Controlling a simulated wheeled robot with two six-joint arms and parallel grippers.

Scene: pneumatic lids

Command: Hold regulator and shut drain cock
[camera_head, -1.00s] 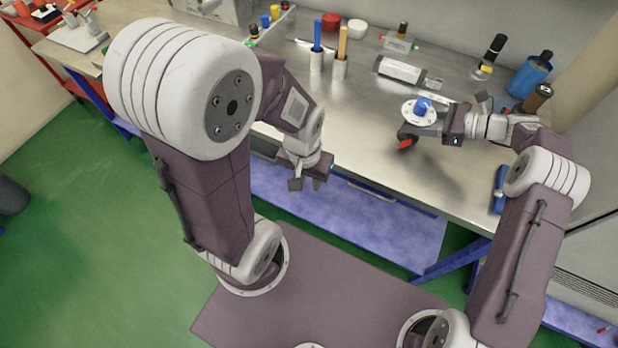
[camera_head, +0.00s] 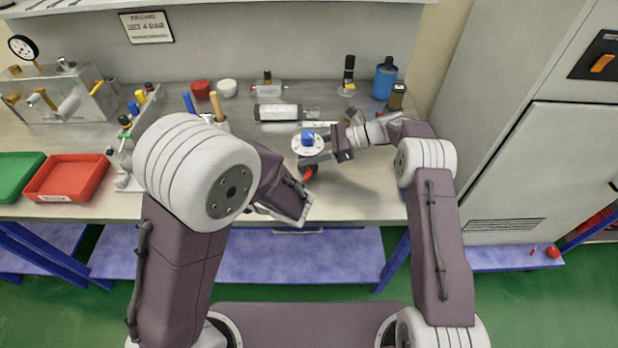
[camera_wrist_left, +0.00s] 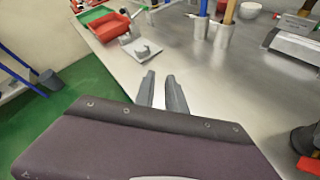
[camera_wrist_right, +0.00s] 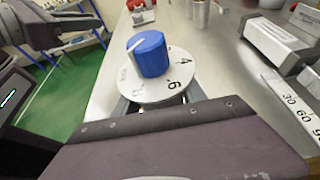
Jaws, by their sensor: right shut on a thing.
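The regulator shows a blue knob (camera_head: 308,138) on a round white dial (camera_head: 309,150) with numbers; both also show large in the right wrist view (camera_wrist_right: 152,55). My right gripper (camera_head: 317,158) is shut on the regulator, just below the dial; its fingers are mostly hidden there. A red-and-dark part (camera_head: 309,172), possibly the drain cock, sits below the dial; it also shows at the right edge of the left wrist view (camera_wrist_left: 306,150). My left gripper (camera_wrist_left: 162,92) is empty, its fingers slightly apart, near the bench's front edge and left of the regulator.
A grey cylinder part (camera_head: 279,112) and a scale strip (camera_wrist_right: 294,97) lie behind the regulator. Tool holders stand back left (camera_wrist_left: 222,36). A red tray (camera_head: 68,178) and green tray (camera_head: 18,172) lie far left. Bottles (camera_head: 385,78) stand back right. The bench front (camera_head: 360,190) is clear.

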